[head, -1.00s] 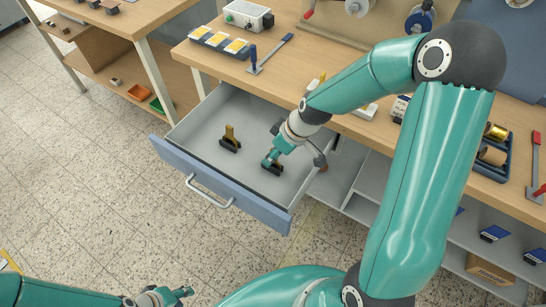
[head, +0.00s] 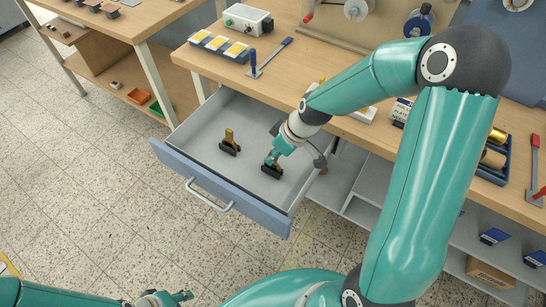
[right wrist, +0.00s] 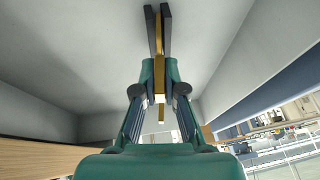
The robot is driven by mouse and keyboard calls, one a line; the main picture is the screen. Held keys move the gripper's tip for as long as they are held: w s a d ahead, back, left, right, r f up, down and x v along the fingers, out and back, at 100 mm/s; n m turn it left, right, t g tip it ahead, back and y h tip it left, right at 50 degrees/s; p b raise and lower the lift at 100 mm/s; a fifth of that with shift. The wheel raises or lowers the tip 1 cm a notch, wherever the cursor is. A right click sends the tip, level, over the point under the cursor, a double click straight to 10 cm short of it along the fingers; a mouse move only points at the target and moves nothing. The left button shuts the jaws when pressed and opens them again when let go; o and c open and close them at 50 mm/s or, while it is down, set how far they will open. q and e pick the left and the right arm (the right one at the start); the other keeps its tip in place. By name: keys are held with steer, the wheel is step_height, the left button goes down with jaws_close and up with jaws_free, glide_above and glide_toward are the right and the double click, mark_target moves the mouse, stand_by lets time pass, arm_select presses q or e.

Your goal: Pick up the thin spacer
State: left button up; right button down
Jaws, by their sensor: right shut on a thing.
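My right gripper (head: 271,163) reaches down into the open drawer (head: 215,178). It is shut on a thin brass piece (right wrist: 159,62), taken to be the spacer, which stands between two dark plates of a black holder (right wrist: 167,28). In the head view the fingers mostly hide this piece, and its black holder (head: 272,172) shows at the drawer floor. Whether the piece is still seated is hard to tell. A second brass piece (head: 229,135) stands upright in another black holder (head: 230,149) to the left. My left gripper (head: 170,298) is at the bottom edge, away from the drawer; its opening is unclear.
The drawer front with its handle (head: 208,196) faces me, and the drawer walls surround the right gripper. The workbench (head: 290,65) above holds a tray of yellow pads (head: 219,45), a blue-handled tool (head: 253,62) and a control box (head: 244,20).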

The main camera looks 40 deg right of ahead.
step_height(320, 180, up, 19)
steer(key=shift+p, duration=0.4)
